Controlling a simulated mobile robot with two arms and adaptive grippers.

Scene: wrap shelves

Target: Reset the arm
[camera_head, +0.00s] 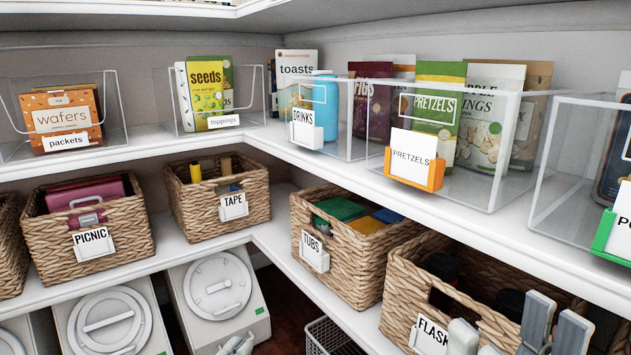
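My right gripper (503,333) shows at the bottom right. Its grey fingers stand apart with a gap between them, and no held thing shows there. It is in front of the woven basket labelled FLASK (400,297) and covers part of its front and label. My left gripper (237,346) shows only as a small grey tip at the bottom edge, in front of a white container with a round lid (217,287). The rest of it is cut off, so its opening cannot be judged.
An upper shelf (340,170) holds clear bins, including one labelled PRETZELS (487,195). The lower shelf holds woven baskets labelled PICNIC (130,235), TAPE (185,213) and TUBS (350,265). A wire basket (325,338) sits low in the middle.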

